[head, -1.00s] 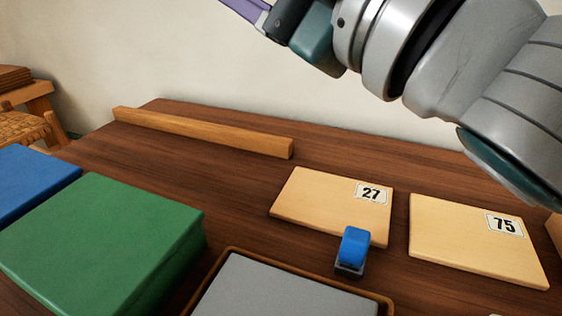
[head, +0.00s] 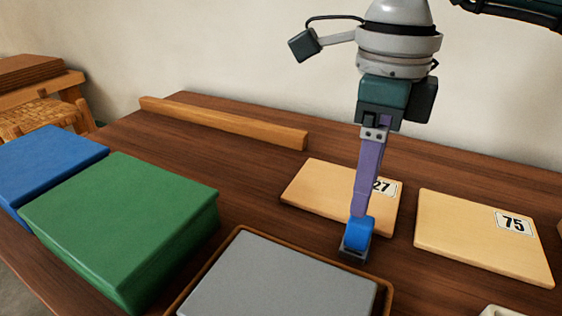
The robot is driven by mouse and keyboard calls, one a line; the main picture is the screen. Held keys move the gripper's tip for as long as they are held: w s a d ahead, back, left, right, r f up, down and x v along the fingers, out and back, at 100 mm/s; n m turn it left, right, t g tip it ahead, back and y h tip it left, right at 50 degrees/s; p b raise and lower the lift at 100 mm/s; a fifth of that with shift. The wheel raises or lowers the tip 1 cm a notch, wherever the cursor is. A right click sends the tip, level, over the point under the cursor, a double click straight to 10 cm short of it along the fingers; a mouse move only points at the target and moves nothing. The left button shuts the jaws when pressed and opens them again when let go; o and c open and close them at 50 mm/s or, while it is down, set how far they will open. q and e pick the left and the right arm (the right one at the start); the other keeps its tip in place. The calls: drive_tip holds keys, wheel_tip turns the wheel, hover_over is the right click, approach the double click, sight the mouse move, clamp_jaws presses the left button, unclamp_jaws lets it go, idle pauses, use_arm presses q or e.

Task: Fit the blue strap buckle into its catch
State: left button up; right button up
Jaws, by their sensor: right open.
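The blue strap buckle (head: 357,235) stands at the front edge of the board marked 27, near the middle right of the head view. A small grey metal piece (head: 354,253), which looks like the catch, sits at its foot. I cannot tell how far the buckle sits in it. My right gripper (head: 361,212) points down from above, with its purple fingers just at the top of the buckle. It is open, though the fingers overlap from this side. I cannot tell whether they touch the buckle. My left gripper is not in view.
The board marked 27 (head: 320,194) lies behind the buckle, and the board marked 75 (head: 470,245) lies to the right. A grey brown-rimmed tray (head: 240,228) is in front. Green (head: 120,215) and blue (head: 45,160) blocks stand left. A wooden bar (head: 220,120) lies behind.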

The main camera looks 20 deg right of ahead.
sight(361, 223)
drive_tip(key=f, duration=0.7)
drive_tip(key=shift+s, duration=0.35)
drive_tip(key=shift+c, duration=0.3)
clamp_jaws()
